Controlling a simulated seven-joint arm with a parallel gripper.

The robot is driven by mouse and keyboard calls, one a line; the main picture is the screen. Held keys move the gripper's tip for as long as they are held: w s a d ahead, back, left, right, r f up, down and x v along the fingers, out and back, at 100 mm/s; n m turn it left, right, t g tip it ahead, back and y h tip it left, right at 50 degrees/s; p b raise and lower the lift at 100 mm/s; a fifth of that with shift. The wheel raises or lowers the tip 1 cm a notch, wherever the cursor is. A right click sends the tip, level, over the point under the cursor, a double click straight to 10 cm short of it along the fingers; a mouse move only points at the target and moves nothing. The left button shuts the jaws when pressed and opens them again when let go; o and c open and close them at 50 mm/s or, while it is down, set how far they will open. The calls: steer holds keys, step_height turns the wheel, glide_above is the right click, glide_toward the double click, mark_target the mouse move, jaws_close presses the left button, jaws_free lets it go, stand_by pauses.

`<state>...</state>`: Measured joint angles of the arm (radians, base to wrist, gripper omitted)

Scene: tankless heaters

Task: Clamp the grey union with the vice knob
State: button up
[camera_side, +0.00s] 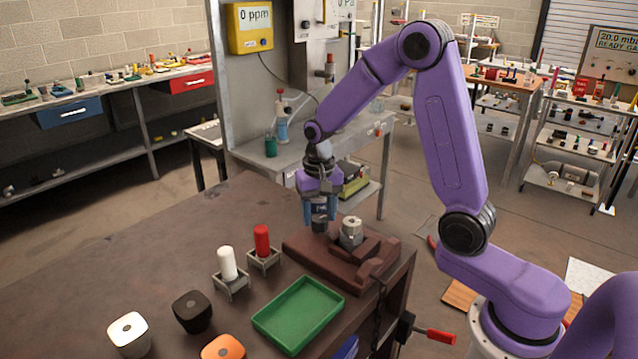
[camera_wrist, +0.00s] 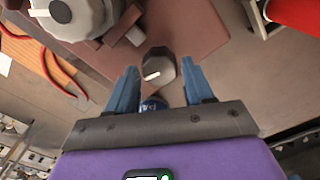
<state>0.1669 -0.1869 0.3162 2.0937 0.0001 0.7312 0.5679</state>
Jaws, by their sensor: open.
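The grey union (camera_side: 351,232) stands upright in the brown vice (camera_side: 378,267) near the bench's right corner. In the wrist view the union (camera_wrist: 72,14) is at the top left, cut off by the edge. The vice knob (camera_wrist: 160,72) is dark with a white pointer line; it also shows in the side view (camera_side: 320,227), partly covered by my fingers. My gripper (camera_side: 319,217) points down over the knob, left of the union. Its blue fingers are open, one on each side of the knob in the wrist view (camera_wrist: 159,84). I cannot tell whether they touch it.
A red cylinder (camera_side: 262,240) and a white cylinder (camera_side: 228,263) stand in small holders left of the vice. A green tray (camera_side: 291,318) lies in front of them. The bench's left part is clear.

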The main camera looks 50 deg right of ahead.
mark_target(319, 218)
step_height(319, 218, up, 17)
stand_by(0.4)
steer(key=shift+f, duration=0.15)
steer(key=s+a+f+n, duration=0.5)
steer(key=s+a+n, duration=0.35)
steer(key=s, duration=0.35)
steer(key=s+f+n, duration=0.2)
steer(key=s+n, duration=0.3)
steer(key=s, duration=0.3)
steer(key=s+d+f+n, duration=0.1)
steer(key=s+f+n, duration=0.2)
steer(key=s+n, duration=0.2)
steer(key=s, duration=0.3)
steer(key=shift+s+d+f, duration=0.2)
steer(key=shift+d, duration=0.1)
steer(key=shift+o, duration=0.3)
